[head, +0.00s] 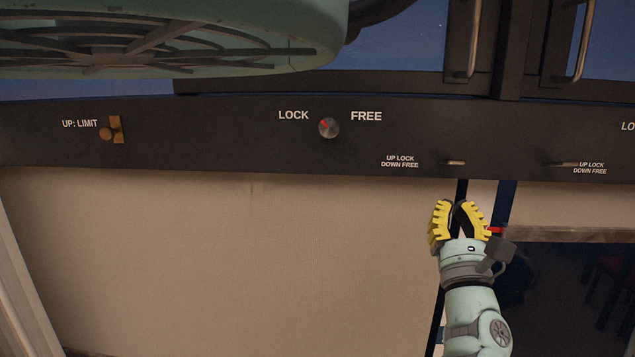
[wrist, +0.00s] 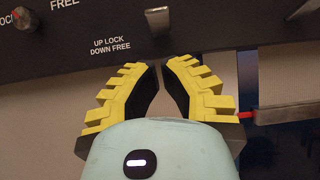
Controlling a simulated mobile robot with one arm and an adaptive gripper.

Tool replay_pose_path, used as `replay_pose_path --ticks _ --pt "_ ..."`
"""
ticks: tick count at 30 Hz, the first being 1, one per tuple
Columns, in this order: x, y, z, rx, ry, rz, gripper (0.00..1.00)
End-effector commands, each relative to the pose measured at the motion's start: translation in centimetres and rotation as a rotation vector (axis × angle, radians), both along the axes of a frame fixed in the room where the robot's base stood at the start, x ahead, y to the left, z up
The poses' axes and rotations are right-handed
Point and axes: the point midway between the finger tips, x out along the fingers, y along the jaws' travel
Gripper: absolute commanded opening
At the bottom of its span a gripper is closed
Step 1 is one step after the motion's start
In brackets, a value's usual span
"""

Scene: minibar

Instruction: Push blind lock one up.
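Two small metal levers stick out of the dark panel beside "UP LOCK DOWN FREE" labels. One lever (head: 454,162) is right of its label in the head view, and the other lever (head: 564,164) is left of its label. Which one is blind lock one is not marked. My gripper (head: 457,204), with yellow ribbed fingers, is just below the first lever and apart from it. In the wrist view the same lever (wrist: 157,18) stands beyond my fingertips (wrist: 158,66). The fingers lean together at the tips with nothing between them.
The dark panel (head: 220,140) also carries a round LOCK/FREE knob (head: 329,128) and a brass UP: LIMIT latch (head: 116,130). Window frames with metal handles (head: 583,40) are above. The beige wall (head: 200,250) below is clear. A red-tipped piece (head: 495,230) shows right of my gripper.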

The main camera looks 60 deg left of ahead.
Motion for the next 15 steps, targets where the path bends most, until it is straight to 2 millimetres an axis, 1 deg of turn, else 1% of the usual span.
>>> replay_pose_path --ticks 1,6,9,15 --pt "-0.7 -0.4 -1.0 -0.003 0.006 0.005 0.0" --pt "-2.3 -2.1 -2.3 -0.002 0.007 0.01 0.0" --pt "-3.2 -3.0 -3.0 -0.004 0.003 0.012 0.0" --pt "-4.5 -4.6 -4.0 -0.003 0.003 0.011 0.0"
